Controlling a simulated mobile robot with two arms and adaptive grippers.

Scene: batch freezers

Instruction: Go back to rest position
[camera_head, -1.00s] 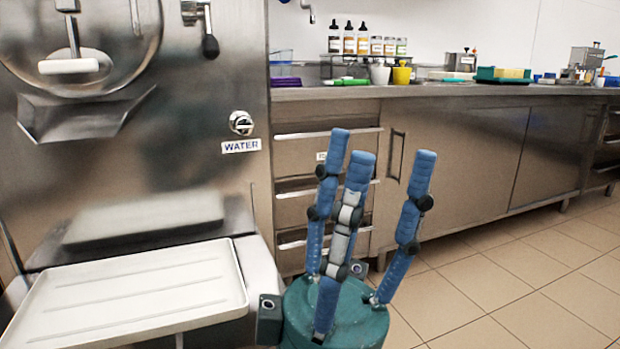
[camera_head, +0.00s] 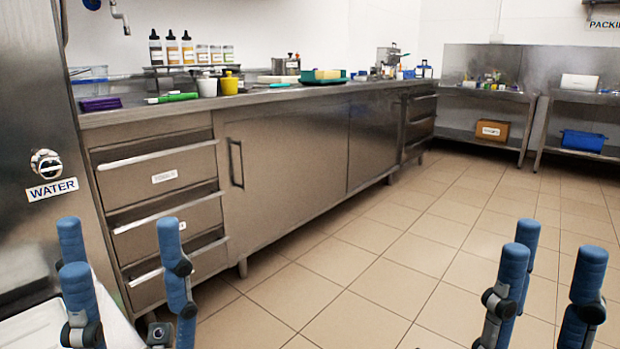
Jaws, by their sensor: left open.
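My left gripper (camera_head: 122,262) is at the lower left, with its blue fingers pointing up and spread apart. It holds nothing that I can see, and its base is cut off by the bottom edge. It stands in front of the white tray (camera_head: 38,328) and the steel machine (camera_head: 35,130). My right gripper (camera_head: 545,285) is at the lower right, fingers up and apart, with nothing visible between them. Its lower part is also out of view.
A steel counter (camera_head: 290,150) with drawers (camera_head: 165,180) runs along the left, carrying bottles (camera_head: 172,48) and a yellow cup (camera_head: 229,84). Steel tables (camera_head: 487,95) stand at the back right, with a cardboard box (camera_head: 492,131) and blue crate (camera_head: 583,140) below. The tiled floor (camera_head: 400,260) is clear.

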